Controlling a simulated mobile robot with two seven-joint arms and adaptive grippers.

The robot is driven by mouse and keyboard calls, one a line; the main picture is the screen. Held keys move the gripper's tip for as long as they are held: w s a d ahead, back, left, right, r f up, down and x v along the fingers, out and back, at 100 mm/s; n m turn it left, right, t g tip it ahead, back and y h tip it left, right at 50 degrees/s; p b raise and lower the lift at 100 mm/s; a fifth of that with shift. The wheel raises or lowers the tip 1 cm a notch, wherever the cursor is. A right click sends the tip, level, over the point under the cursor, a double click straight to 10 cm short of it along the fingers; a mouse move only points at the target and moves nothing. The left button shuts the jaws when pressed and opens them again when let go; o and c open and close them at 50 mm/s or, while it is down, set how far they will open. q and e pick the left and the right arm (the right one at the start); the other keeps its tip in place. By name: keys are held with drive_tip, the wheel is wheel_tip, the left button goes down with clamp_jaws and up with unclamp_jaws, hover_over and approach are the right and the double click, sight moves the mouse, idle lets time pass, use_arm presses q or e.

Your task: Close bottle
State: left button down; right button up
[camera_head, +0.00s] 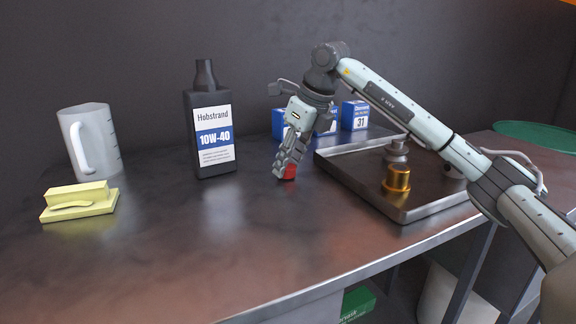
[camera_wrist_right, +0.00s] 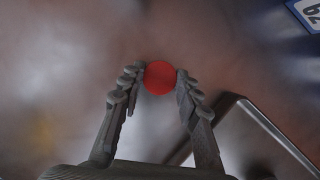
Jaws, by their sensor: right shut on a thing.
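A black oil bottle (camera_head: 211,137) labelled Hobstrand 10W-40 stands upright on the table, and no cap shows on its narrow neck. My right gripper (camera_head: 287,172) points down to the right of the bottle and is shut on a red cap (camera_head: 289,172). In the right wrist view the cap (camera_wrist_right: 160,77) is a round red disc between the two fingertips (camera_wrist_right: 160,80). The cap is at or just above the table surface; I cannot tell if it touches. My left gripper is in neither view.
A dark metal tray (camera_head: 405,213) with a brass part (camera_head: 397,179) and a grey part (camera_head: 397,150) lies right of the gripper. Blue boxes (camera_head: 355,116) stand behind. A clear jug (camera_head: 90,140) and a yellow block (camera_head: 79,201) are at the left. The table front is clear.

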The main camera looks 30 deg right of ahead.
sight(288, 167)
wheel_tip(288, 167, up, 4)
drive_tip(key=shift+r, duration=0.1)
drive_tip(key=w+a+r, duration=0.2)
drive_tip(key=a+r, duration=0.4)
drive_tip(key=a, duration=0.5)
drive_tip(key=shift+w+a+r, duration=0.15)
drive_tip(key=shift+a+r, duration=0.05)
drive_tip(key=shift+a, duration=0.05)
